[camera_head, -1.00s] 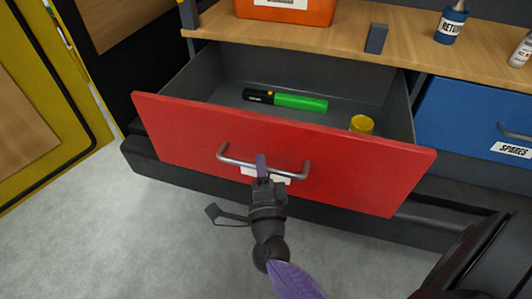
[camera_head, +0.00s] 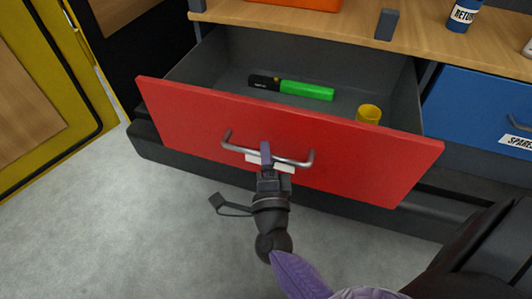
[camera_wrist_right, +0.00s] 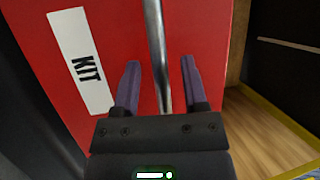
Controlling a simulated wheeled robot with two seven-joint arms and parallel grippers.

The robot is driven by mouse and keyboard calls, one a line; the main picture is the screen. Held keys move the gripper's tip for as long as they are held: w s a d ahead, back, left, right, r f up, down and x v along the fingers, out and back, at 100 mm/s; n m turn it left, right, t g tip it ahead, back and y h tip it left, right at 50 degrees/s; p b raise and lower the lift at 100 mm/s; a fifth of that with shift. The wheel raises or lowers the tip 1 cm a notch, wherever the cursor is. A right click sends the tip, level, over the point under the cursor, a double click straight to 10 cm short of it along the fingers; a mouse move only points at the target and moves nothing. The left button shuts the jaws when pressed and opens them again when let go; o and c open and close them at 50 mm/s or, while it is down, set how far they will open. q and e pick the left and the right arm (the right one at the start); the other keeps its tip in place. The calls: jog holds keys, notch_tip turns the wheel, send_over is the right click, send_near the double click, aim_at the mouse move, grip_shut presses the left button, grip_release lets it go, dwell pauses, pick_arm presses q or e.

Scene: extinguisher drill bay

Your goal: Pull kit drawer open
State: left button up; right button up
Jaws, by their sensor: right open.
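The red kit drawer (camera_head: 375,165) stands pulled out below the wooden shelf, with its grey inside showing. Its metal bar handle (camera_head: 238,149) runs across the front. My right gripper (camera_head: 265,152) is at the middle of the handle. In the right wrist view, the right gripper (camera_wrist_right: 160,75) is open, with its purple fingers apart on either side of the handle bar (camera_wrist_right: 155,30). A gap shows between each finger and the bar. The white KIT label (camera_wrist_right: 80,60) is beside the left finger. My left gripper is not in view.
A black and green cylinder (camera_head: 305,91) and a yellow cup (camera_head: 369,114) are inside the drawer. A closed blue drawer (camera_head: 480,105) labelled SPARES is to the right. A wooden shelf (camera_head: 340,18) is above. Grey floor (camera_head: 110,230) lies clear at left.

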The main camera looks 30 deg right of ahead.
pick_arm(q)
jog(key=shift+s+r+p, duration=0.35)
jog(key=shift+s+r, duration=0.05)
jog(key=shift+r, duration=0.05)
pick_arm(e)
jog(key=v, duration=0.9)
jog(key=shift+s, duration=0.2)
jog(key=shift+a+f, duration=0.1)
